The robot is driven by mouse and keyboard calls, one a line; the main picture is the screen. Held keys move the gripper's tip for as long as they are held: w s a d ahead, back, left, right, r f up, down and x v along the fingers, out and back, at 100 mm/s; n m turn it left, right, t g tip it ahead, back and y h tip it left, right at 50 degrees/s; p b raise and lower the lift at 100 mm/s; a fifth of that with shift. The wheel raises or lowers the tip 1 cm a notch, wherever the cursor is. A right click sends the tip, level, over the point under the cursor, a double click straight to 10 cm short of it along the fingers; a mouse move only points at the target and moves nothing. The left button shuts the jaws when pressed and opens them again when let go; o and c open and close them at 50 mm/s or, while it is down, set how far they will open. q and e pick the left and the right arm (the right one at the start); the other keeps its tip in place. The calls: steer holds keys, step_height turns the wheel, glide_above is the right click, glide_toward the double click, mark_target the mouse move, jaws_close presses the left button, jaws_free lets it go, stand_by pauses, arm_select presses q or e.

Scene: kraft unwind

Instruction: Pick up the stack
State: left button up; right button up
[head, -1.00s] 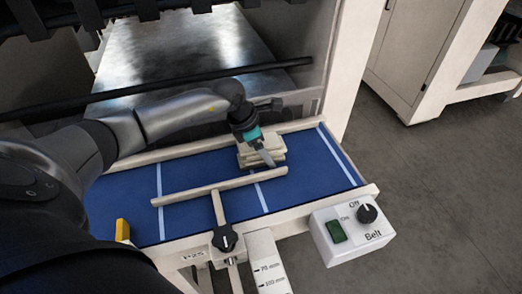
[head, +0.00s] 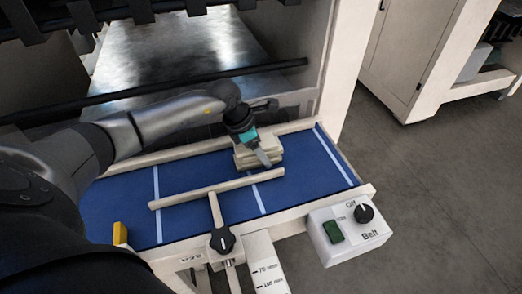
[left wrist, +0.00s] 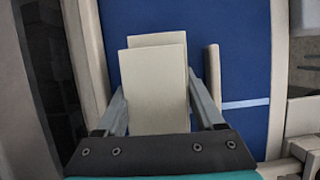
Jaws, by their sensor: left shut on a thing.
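The stack (head: 270,158) is several flat cream pieces lying on one another on the blue belt (head: 195,180), behind the wooden guide bar. In the left wrist view the stack (left wrist: 155,85) shows from above, its top piece offset from one beneath. My left gripper (head: 264,160) comes down onto the stack from above. In the left wrist view its two fingers stand at either side of the stack, and it is shut on it. The stack still appears to be at belt level; its underside is hidden. My right gripper is in neither view.
A wooden guide bar (head: 215,189) crosses the belt just in front of the stack, with a black knob (head: 222,240) on its stem. A belt control box (head: 349,228) sits at the front right. A yellow block (head: 120,233) stands at the front left. The belt's right end is clear.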

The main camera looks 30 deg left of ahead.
arm_select(q)
steer(key=shift+w+r, duration=0.1)
steer(key=shift+r, duration=0.3)
step_height(320, 180, up, 19)
steer(key=b, duration=0.6)
glide_toward(263, 142)
steer(key=w+f, duration=0.1)
steer(key=f, duration=0.1)
steer(key=w+f, duration=0.1)
steer(key=f, duration=0.2)
steer(key=w+f, duration=0.2)
steer(key=f, duration=0.1)
steer(key=shift+d+f, duration=0.15)
steer(key=shift+d, duration=0.15)
steer(key=shift+f+b, duration=0.95)
steer(key=shift+f, duration=0.65)
steer(key=shift+f+b, duration=0.55)
steer(key=shift+f, duration=0.05)
steer(key=shift+f, duration=0.1)
steer(key=o, duration=1.4)
